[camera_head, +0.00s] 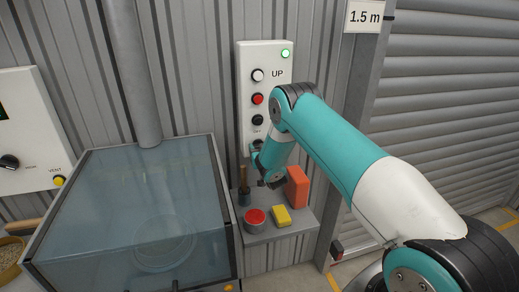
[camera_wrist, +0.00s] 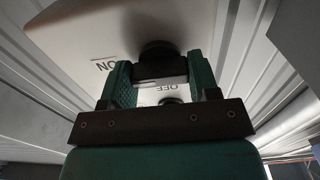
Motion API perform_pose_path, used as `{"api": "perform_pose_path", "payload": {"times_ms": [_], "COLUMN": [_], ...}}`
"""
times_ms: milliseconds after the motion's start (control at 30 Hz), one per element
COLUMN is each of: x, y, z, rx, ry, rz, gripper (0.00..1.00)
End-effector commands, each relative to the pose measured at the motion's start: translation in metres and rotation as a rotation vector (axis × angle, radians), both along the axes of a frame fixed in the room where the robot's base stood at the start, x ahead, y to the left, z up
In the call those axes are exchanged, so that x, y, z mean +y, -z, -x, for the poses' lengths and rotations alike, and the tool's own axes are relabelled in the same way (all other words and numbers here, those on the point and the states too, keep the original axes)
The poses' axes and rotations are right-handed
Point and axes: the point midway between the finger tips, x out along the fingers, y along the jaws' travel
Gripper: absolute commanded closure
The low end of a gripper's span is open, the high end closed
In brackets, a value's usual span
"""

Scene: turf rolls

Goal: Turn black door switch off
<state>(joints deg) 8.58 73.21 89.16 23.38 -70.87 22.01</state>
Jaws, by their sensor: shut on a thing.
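The black door switch (camera_wrist: 158,52) is a round dark knob on a white wall panel (camera_head: 284,75). In the wrist view the panel is upside down, with the labels ON and OFF beside the knob. My gripper (camera_wrist: 160,75) has its two green fingers on either side of the knob and is shut on it. In the head view my gripper (camera_head: 257,150) reaches the bottom of the panel and hides most of the switch. Which label the switch points to cannot be told.
Above the switch are black (camera_head: 257,119), red (camera_head: 257,99) and white (camera_head: 257,75) buttons and a lit green lamp (camera_head: 285,53). Below, a shelf (camera_head: 262,236) holds a red-topped tin (camera_head: 255,218), yellow block (camera_head: 281,216) and orange box (camera_head: 297,187). A glass-covered case (camera_head: 130,200) stands left.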

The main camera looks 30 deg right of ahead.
Motion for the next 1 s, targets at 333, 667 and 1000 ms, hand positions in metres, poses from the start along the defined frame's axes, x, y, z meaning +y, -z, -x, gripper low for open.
{"api": "perform_pose_path", "payload": {"times_ms": [333, 667, 1000], "x": [-0.0003, -0.0007, -0.0007], "y": [0.0019, 0.0024, 0.0009], "z": [-0.0003, -0.0002, -0.0002], "rx": [0.030, 0.110, 0.199], "ry": [-0.002, -0.001, 0.000], "rz": [0.116, 0.391, 0.702], "gripper": [0.68, 0.68, 0.68]}}
